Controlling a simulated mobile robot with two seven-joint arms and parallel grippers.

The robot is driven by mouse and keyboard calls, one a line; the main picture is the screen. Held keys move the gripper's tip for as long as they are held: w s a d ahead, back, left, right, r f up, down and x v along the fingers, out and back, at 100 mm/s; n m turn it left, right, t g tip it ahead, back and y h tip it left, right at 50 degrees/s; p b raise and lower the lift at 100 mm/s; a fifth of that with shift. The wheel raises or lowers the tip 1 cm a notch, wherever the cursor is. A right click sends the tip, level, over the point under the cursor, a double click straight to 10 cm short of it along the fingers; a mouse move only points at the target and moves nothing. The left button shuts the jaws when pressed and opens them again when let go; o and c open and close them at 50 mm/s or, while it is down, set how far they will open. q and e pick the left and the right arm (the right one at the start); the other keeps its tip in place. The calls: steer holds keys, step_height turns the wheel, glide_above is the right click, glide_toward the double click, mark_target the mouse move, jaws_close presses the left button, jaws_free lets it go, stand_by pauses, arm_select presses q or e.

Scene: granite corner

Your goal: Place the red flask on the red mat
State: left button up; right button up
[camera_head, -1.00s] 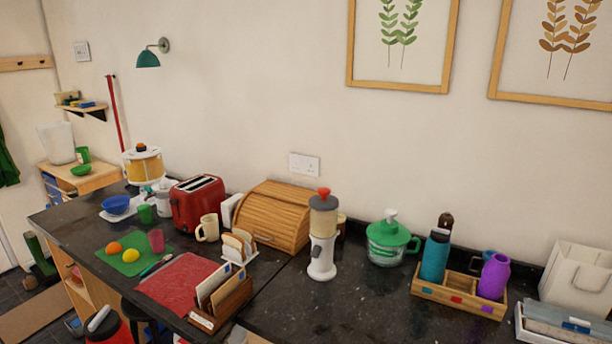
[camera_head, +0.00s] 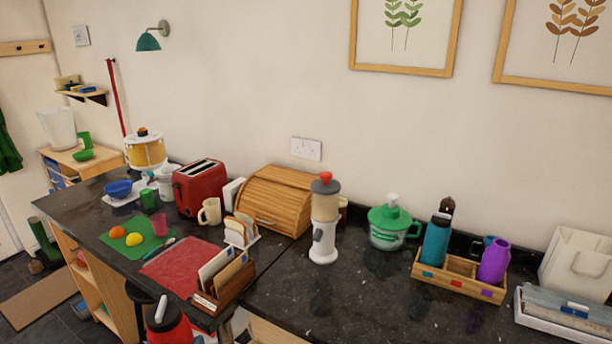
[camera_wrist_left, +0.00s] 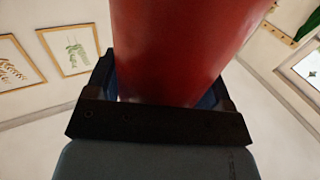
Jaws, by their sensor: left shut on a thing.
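The red flask (camera_head: 168,330) shows at the bottom edge of the head view, its dark top with a grey part uppermost. It is in front of the counter's near edge, and its lower part is cut off. In the left wrist view the flask's red body (camera_wrist_left: 185,45) fills the space between the fingers of my left gripper (camera_wrist_left: 160,88), which is shut on it. The red mat (camera_head: 182,266) lies flat on the dark counter, beyond the flask, with its surface bare. My right gripper is not in view.
A wooden letter rack (camera_head: 224,284) stands at the mat's right corner, with a toast rack (camera_head: 241,232) behind it. A green mat (camera_head: 138,237) with fruit and a pink cup (camera_head: 159,225) lies to the left. A spoon (camera_head: 160,248) lies between the mats. A stool (camera_head: 138,294) stands below the counter.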

arm_select(q)
steer(key=shift+r, duration=0.1)
